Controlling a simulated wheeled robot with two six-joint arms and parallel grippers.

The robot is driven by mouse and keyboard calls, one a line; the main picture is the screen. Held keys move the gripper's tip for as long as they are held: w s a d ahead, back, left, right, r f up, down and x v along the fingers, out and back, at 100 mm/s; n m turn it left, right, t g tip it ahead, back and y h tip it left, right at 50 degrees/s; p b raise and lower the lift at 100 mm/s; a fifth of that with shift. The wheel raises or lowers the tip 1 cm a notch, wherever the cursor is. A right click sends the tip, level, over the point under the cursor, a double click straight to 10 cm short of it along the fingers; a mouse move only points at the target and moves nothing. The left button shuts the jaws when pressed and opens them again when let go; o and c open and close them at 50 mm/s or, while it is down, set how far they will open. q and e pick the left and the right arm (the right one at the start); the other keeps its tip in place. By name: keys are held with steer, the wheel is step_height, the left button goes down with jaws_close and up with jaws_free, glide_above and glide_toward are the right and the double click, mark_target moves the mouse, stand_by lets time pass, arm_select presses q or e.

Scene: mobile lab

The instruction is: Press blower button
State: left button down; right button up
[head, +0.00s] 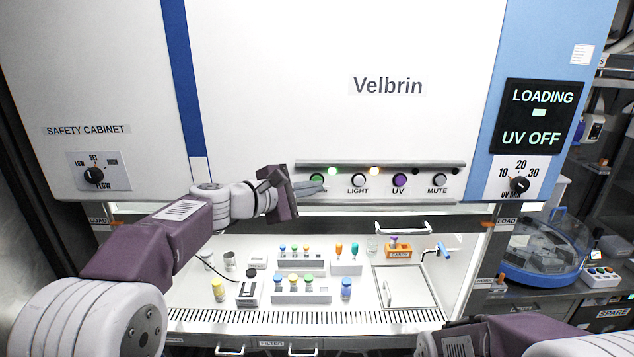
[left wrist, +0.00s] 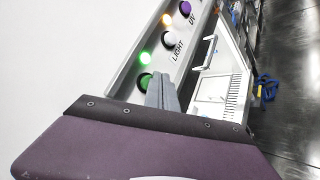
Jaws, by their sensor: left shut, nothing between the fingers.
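The button strip on the cabinet front carries a green button (head: 317,178) at its left end, mostly covered by my left gripper (head: 312,187) in the head view; its label is hidden. The green button also shows in the left wrist view (left wrist: 145,81), just beside the tips of my left gripper (left wrist: 164,92). The left gripper is shut and empty, its fingers pointing at the button. I cannot tell whether they touch it. A green lamp (head: 332,171) glows beside the button. My right gripper is not in view.
The LIGHT button (head: 359,180), purple UV button (head: 399,180) and MUTE button (head: 437,180) sit to the right on the strip. An orange lamp (head: 374,171) glows. The display (head: 540,117) reads LOADING, UV OFF. Racks and vials stand inside the cabinet below.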

arm_select(q)
steer(key=shift+w, duration=0.6)
stand_by(0.7)
steer(key=shift+s, duration=0.15)
steer(key=shift+s+b, duration=0.5)
steer(key=shift+s, duration=0.3)
steer(key=s+b, duration=0.2)
steer(key=s, duration=0.3)
steer(key=shift+b, duration=0.35)
steer(key=shift+w, duration=0.1)
